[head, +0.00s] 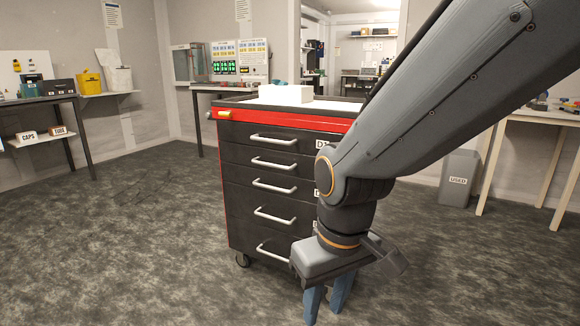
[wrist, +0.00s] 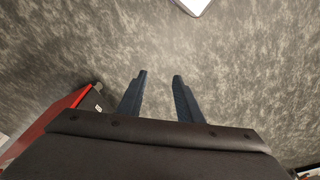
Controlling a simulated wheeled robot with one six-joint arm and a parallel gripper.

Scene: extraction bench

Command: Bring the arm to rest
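My gripper (head: 328,301) hangs at the end of my arm, pointing down in front of the right part of the drawer cabinet in the head view. In the wrist view its two blue fingers (wrist: 160,77) stand apart with nothing between them, over bare grey floor. The gripper is open and empty. My arm comes in from the upper right and hides part of the cabinet's right side. I cannot tell how far the gripper is from the cabinet.
A black and red drawer cabinet (head: 262,142) on wheels stands mid-room, drawers shut, with a white block (head: 286,95) on top. A bin marked USED (head: 459,178) stands by a right-hand table (head: 540,118). A shelf table (head: 40,100) is at left. Floor (head: 120,220) is clear at left.

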